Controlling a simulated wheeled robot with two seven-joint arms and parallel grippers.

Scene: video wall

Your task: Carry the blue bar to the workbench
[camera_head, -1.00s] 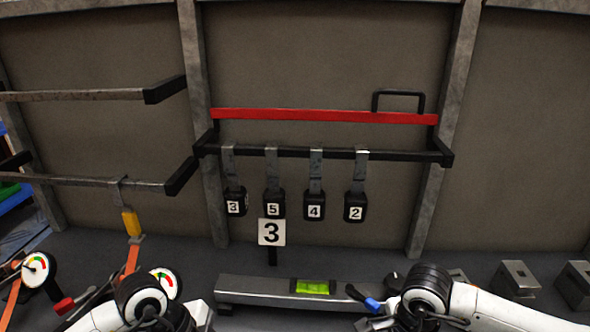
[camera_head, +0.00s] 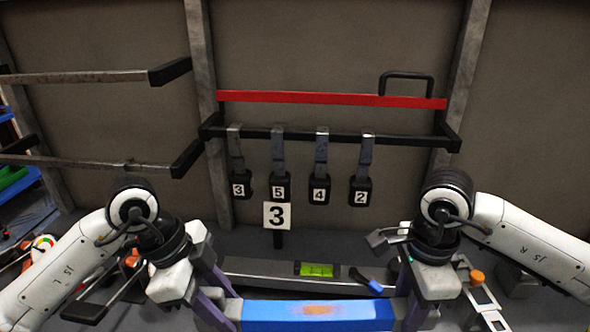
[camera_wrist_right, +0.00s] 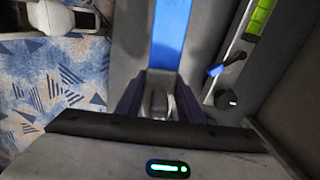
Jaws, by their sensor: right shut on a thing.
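The blue bar (camera_head: 320,316) lies level across the bottom of the head view, with an orange smudge on its top. My right gripper (camera_head: 408,308) is at its right end and shut on it. In the right wrist view the blue bar (camera_wrist_right: 171,35) runs away from my right gripper (camera_wrist_right: 159,100), whose fingers stand on both sides of its grey end. My left gripper (camera_head: 222,306) is at the bar's left end; its fingertips are partly hidden, so its grip is unclear. The workbench cannot be made out for certain.
A grey level (camera_head: 340,277) with a green vial lies along the wall behind the bar. A rack (camera_head: 330,136) holds several numbered weights, with a red bar (camera_head: 310,97) above it. Gauges and tools lie at the left.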

